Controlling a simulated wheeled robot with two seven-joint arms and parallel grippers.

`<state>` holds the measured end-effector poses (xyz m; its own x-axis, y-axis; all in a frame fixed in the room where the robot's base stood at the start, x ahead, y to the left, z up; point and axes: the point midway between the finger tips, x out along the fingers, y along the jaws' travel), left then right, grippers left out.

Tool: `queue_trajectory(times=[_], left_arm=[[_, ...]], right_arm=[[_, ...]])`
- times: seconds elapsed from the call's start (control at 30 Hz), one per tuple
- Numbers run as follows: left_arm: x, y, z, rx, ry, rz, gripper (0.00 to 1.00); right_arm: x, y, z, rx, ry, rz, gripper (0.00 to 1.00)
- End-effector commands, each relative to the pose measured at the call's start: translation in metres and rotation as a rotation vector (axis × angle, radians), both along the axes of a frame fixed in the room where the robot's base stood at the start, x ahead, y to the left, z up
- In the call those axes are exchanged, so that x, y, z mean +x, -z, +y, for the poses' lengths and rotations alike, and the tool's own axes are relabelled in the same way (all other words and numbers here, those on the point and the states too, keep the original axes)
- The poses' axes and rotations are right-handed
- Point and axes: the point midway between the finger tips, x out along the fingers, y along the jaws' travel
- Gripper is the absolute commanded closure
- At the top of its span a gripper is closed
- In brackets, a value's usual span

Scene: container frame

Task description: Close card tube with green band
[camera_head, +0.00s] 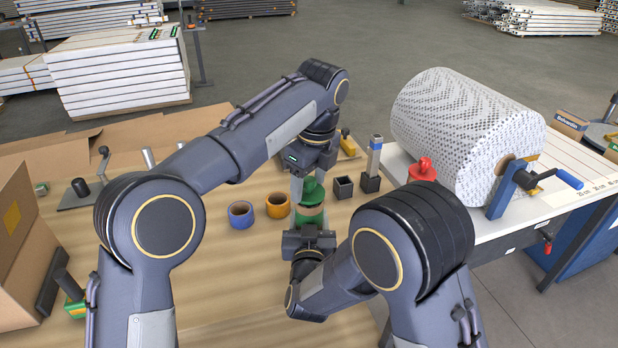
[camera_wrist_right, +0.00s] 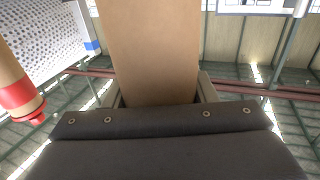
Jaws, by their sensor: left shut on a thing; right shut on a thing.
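The card tube (camera_head: 312,211) stands upright near the middle of the workbench, with a green band (camera_head: 311,220) round it. A green cap (camera_head: 313,191) is at the tube's top; I cannot tell whether it is seated or just above the rim. My left gripper (camera_head: 299,187) reaches down from above and is shut on the green cap, partly hiding it. My right gripper (camera_head: 309,232) is shut on the tube from the near side, low down. In the right wrist view the brown tube wall (camera_wrist_right: 152,55) fills the space between the jaws; its green band and top are not visible there.
Blue tape (camera_head: 241,214) and orange tape (camera_head: 278,205) lie left of the tube. Small dark holders (camera_head: 343,188) stand right of it. A red-capped tube (camera_head: 423,168) stands further right, before a large patterned roll (camera_head: 455,125). A cardboard box (camera_head: 18,250) is at left.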

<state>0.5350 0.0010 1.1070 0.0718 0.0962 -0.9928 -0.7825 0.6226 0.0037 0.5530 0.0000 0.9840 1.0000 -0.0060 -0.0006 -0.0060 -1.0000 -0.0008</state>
Motion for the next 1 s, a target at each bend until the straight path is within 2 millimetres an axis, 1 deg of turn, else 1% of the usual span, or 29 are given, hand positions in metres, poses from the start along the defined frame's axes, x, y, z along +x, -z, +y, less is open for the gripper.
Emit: queue_trajectory(times=[0.37,1.0], left_arm=[[0.000,0.000,0.000,0.000,0.001,0.000,0.63],[0.000,0.013,0.000,0.001,0.002,0.001,0.63]], right_arm=[[0.000,0.000,0.000,0.000,0.000,-0.001,0.89],[0.000,-0.001,0.000,0.000,0.000,-0.002,0.89]])
